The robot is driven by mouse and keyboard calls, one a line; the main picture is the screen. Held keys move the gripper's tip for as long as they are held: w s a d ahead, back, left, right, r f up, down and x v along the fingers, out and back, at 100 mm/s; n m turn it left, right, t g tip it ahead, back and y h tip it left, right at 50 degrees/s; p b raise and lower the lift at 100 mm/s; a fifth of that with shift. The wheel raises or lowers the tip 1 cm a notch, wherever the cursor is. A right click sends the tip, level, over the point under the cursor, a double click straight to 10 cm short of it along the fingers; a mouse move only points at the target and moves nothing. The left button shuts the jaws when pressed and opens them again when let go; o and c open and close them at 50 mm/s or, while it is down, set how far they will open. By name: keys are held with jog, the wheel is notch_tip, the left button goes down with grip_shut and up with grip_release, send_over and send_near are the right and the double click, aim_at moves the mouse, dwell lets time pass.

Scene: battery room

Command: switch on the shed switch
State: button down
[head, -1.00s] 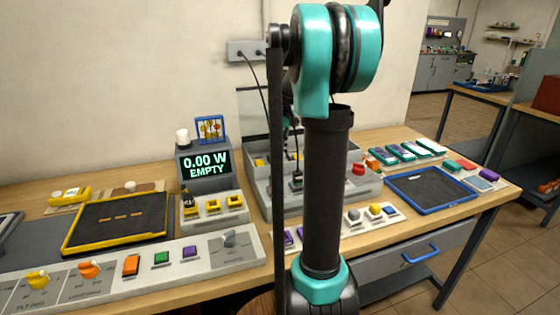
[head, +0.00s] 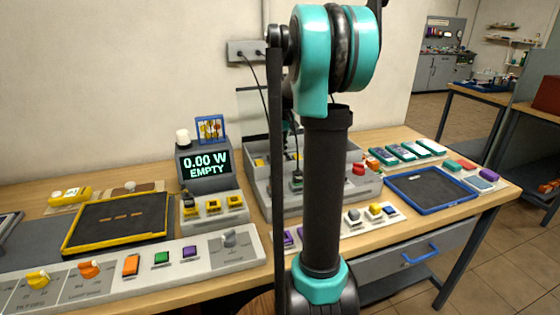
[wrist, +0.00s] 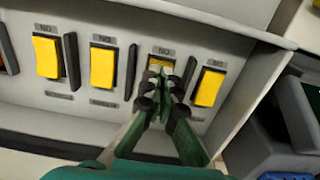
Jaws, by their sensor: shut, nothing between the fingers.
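In the wrist view a row of yellow rocker switches sits on a light grey panel (wrist: 130,100). There is a far left yellow switch (wrist: 47,57), a second yellow switch (wrist: 103,67), a third yellow switch (wrist: 161,63) and a right yellow switch (wrist: 209,88). Small labels above them seem to read "NO"; those below are too blurred to tell which is the shed switch. My gripper (wrist: 163,78) is shut and empty, its tips in front of the third switch and covering its lower part. I cannot tell whether they touch.
In the head view, the grey switch box (head: 263,190) stands on the wooden bench behind my arm. A display (head: 205,165) reads "0.00 W EMPTY". A yellow-rimmed tray (head: 70,236) lies left, a blue-rimmed tray (head: 425,208) right. Dark dividers (wrist: 131,72) stand between the switches.

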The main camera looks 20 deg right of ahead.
jog(key=shift+f, duration=0.45)
jog(key=shift+r, duration=3.55)
